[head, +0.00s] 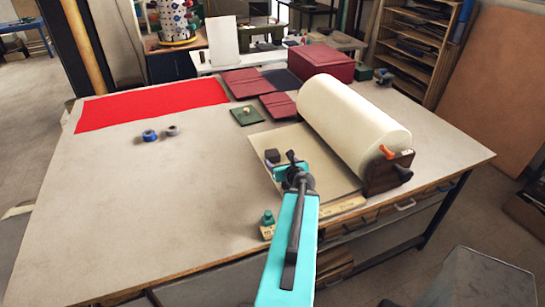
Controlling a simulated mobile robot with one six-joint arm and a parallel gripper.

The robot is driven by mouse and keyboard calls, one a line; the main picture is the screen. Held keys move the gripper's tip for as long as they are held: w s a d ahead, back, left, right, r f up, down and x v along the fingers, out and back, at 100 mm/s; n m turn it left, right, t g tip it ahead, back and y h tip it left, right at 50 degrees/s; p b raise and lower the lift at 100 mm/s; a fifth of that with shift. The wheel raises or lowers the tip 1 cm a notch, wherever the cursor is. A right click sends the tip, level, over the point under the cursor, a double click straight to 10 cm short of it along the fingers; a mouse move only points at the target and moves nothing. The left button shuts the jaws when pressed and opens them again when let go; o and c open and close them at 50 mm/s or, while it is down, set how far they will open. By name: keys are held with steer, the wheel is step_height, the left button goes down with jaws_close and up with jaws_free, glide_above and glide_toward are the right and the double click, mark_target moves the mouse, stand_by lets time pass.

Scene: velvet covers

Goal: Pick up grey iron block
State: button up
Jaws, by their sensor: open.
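A small dark grey block (272,156), which looks like the iron block, sits on the beige board beside the paper roll. My gripper (283,164) is just to the right of and in front of the block in the picture. Its jaws are small and dark here and partly hidden by my turquoise arm. They are open, and I see nothing held in them. I cannot tell whether the gripper touches the block.
A large cream roll (350,118) stands close on the right. A green-topped piece (268,218) is near the front edge. Dark red covers (246,82), a red box (321,64) and a red cloth (150,106) lie behind. The table's left middle (130,195) is clear.

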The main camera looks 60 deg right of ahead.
mark_target(273, 154)
steer(key=shift+s+d, duration=0.15)
steer(key=shift+s, duration=0.35)
steer(key=shift+w+f, duration=0.1)
steer(key=shift+w, duration=0.05)
steer(key=b, duration=0.3)
steer(key=shift+w+d+f, duration=0.2)
steer(key=shift+w+f, duration=0.05)
steer(key=shift+w, duration=0.1)
steer(key=b+x, duration=0.2)
steer(key=b, duration=0.6)
steer(key=shift+b, duration=0.35)
steer(key=shift+p+x, duration=0.45)
steer(key=shift+x, duration=2.35)
steer(key=shift+d+p, duration=0.1)
steer(key=shift+p, duration=0.25)
